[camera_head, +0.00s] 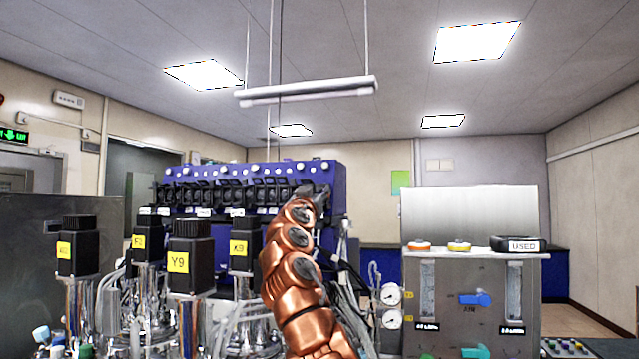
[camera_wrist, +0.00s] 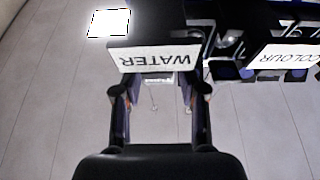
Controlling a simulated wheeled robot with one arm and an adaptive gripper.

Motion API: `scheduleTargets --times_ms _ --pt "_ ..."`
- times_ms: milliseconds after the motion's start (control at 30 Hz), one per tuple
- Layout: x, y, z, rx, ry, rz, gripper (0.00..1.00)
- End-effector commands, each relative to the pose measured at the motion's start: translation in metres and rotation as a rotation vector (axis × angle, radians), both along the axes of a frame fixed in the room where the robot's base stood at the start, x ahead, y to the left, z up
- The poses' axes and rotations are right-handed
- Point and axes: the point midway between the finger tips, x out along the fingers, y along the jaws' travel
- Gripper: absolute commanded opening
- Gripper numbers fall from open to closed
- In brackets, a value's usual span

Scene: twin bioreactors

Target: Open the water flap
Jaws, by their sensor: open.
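The water flap, a dark panel with a white label reading WATER (camera_wrist: 154,59), shows upside down in the wrist view, just beyond my fingertips. My gripper (camera_wrist: 158,95) is open, with one finger on each side of the lower part of the label and nothing clearly held between them. I cannot tell whether the fingers touch the flap. In the head view my copper-coloured arm reaches up to the right end of the row of black flaps on the blue unit (camera_head: 341,190), where my gripper (camera_head: 316,196) is small and partly hidden by the arm.
A flap labelled COLOUR (camera_wrist: 288,60) is beside the water flap in the wrist view. Black-topped vessels, one labelled Y9 (camera_head: 191,250), stand left of my arm. A grey panel (camera_head: 470,290) with gauges and a blue valve stands to the right. A lamp (camera_head: 305,91) hangs above.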

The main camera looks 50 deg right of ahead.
Motion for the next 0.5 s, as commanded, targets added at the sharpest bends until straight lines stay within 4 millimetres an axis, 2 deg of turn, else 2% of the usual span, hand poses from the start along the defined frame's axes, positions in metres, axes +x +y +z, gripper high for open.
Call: scheduleTargets --times_ms 33,200,500 --pt "0.003 -0.004 0.006 0.0 0.004 0.001 0.42" --pt "0.008 -0.018 0.009 0.004 0.002 -0.003 0.42" --pt "0.011 -0.025 0.011 0.0 0.001 -0.003 0.42"
